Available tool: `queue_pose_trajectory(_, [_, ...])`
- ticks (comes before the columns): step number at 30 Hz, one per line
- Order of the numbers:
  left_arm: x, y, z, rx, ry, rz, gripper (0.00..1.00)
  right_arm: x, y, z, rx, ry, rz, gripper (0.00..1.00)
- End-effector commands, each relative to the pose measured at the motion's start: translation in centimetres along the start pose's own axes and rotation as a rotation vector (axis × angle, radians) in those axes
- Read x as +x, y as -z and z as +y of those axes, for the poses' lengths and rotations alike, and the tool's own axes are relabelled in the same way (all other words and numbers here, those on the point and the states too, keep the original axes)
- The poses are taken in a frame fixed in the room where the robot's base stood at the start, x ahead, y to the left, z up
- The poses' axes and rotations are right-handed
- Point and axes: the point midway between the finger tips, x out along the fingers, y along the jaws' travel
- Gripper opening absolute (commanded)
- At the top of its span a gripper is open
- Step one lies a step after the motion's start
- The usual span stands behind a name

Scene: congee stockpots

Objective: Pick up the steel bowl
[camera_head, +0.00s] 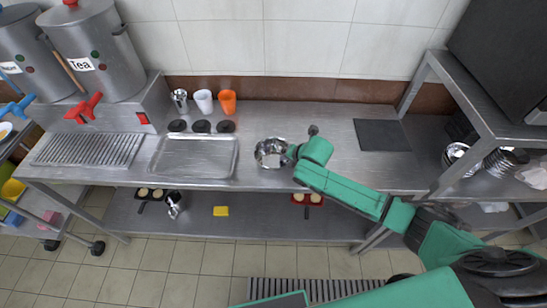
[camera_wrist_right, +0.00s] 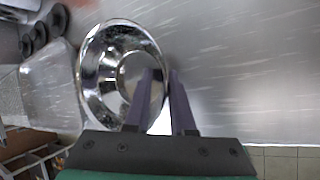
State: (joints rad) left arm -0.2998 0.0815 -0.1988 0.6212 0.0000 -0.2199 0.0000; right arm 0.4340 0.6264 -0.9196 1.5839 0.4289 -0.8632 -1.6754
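The steel bowl (camera_head: 269,153) is shiny and round and stands upright on the steel counter, right of the shallow tray. In the right wrist view the bowl (camera_wrist_right: 125,75) fills the left middle, its mouth facing the camera. My right gripper (camera_head: 290,153) is at the bowl's right side. In the right wrist view its two dark fingers (camera_wrist_right: 166,80) point at the bowl's right rim, one over the bowl's inside and one outside. The gap between the tips is narrow; whether they press on the rim cannot be told. My left gripper is not in view.
The shallow tray (camera_head: 195,157) lies left of the bowl, with several black discs and three cups (camera_head: 204,101) behind it. A dark flat board (camera_head: 380,134) lies at right. Shelving with more bowls (camera_head: 458,153) stands far right, and stockpots (camera_head: 95,50) far left. The counter behind the bowl is mostly clear.

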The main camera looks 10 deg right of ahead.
Motion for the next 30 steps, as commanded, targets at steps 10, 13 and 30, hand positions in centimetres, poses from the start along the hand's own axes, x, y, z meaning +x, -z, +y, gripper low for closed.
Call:
queue_pose_trajectory(10, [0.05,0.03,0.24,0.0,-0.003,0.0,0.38,-0.01,0.06,-0.07,0.001,0.002,0.001,0.0])
queue_pose_trajectory(13, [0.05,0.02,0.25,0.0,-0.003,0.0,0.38,0.0,0.08,-0.09,0.001,0.002,0.002,0.0])
queue_pose_trajectory(30, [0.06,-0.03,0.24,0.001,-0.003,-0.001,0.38,0.04,0.17,-0.17,0.001,0.004,0.004,0.0])
